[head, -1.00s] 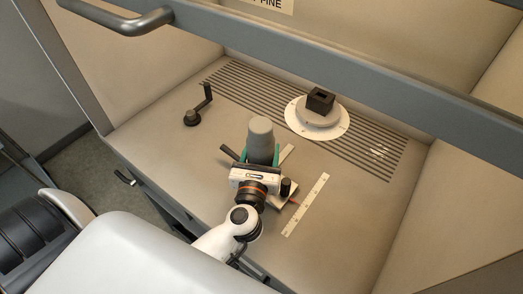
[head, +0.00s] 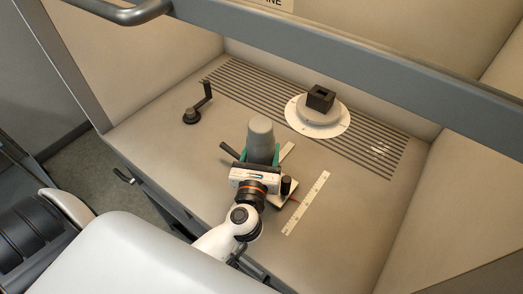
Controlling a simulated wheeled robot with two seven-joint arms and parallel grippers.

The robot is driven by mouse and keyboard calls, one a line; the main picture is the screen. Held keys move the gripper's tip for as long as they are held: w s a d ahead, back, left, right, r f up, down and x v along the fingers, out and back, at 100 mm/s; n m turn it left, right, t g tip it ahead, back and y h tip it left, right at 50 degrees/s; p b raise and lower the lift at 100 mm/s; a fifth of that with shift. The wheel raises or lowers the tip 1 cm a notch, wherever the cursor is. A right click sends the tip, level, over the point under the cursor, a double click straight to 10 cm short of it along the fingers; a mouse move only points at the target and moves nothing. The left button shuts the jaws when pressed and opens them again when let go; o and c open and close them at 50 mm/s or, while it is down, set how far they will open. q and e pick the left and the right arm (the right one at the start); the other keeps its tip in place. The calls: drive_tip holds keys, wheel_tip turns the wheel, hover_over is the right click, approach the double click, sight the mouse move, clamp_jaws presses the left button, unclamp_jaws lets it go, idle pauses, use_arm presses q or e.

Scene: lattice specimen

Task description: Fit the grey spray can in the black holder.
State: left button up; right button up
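The grey spray can (head: 261,133) has a rounded top and shows near the middle of the work surface. My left gripper (head: 261,157) has a green finger on each side of it and appears shut on it. The gripper body and wrist hide the can's lower part, so I cannot tell whether it touches the surface. A black block (head: 320,97) with an opening in its top, seemingly the holder, sits on a round white stage, behind and right of the can and apart from it. My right gripper is not in view.
The round white plate (head: 336,125) lies over a slotted grille (head: 372,148). A black crank handle (head: 195,112) stands at left, and a white ruler (head: 306,203) lies right of my gripper. A small black cylinder (head: 287,185) is close beside the gripper. A grey bar (head: 390,85) crosses above.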

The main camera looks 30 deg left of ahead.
use_arm(q)
drive_tip(key=shift+f, duration=0.25)
drive_tip(key=o, duration=1.4)
drive_tip(key=shift+s, duration=0.1)
drive_tip(key=shift+b+v, duration=0.45)
drive_tip(key=shift+v, duration=1.5)
drive_tip(key=shift+s+d+r, duration=0.15)
drive_tip(key=shift+s+d, duration=0.05)
drive_tip(key=shift+s, duration=0.3)
